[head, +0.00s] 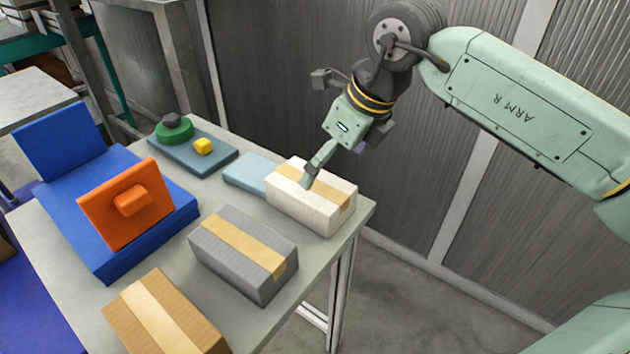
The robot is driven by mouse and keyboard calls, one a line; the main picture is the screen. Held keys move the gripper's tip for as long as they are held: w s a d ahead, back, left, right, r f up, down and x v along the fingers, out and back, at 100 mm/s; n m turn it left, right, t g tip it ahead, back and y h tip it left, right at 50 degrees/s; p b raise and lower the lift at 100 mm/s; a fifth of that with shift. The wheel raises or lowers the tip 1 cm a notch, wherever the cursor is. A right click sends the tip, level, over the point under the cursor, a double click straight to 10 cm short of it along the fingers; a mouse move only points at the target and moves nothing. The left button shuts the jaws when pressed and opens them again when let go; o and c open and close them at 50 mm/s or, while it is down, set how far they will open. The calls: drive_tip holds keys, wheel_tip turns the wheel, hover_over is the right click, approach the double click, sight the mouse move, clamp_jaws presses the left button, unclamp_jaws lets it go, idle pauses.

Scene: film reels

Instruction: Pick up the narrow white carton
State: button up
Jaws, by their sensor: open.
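The white carton (304,210) has a tan tape strip along its top and lies at the right end of the table. My gripper (314,172) is open, above the carton's far-left side and angled down toward it. One finger shows, its tip overlapping the carton's top near the tape; I cannot tell whether it touches. The other finger is not clearly seen.
A grey taped carton (240,262) and a brown taped carton (160,318) lie nearer on the table (60,250). A pale blue flat block (245,173) sits just left of the white carton. A blue stand with an orange panel (112,212) is at left.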

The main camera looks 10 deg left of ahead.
sight(315, 185)
drive_tip(key=x, duration=0.3)
drive_tip(key=p+x, duration=0.1)
drive_tip(key=x, duration=0.2)
drive_tip(key=p+x, duration=0.1)
drive_tip(key=x, duration=0.3)
drive_tip(key=shift+s+a+r, duration=0.1)
drive_tip(key=shift+s+a, duration=0.15)
drive_tip(key=shift+s, duration=0.1)
drive_tip(key=shift+c, duration=0.4)
drive_tip(key=c, duration=1.5)
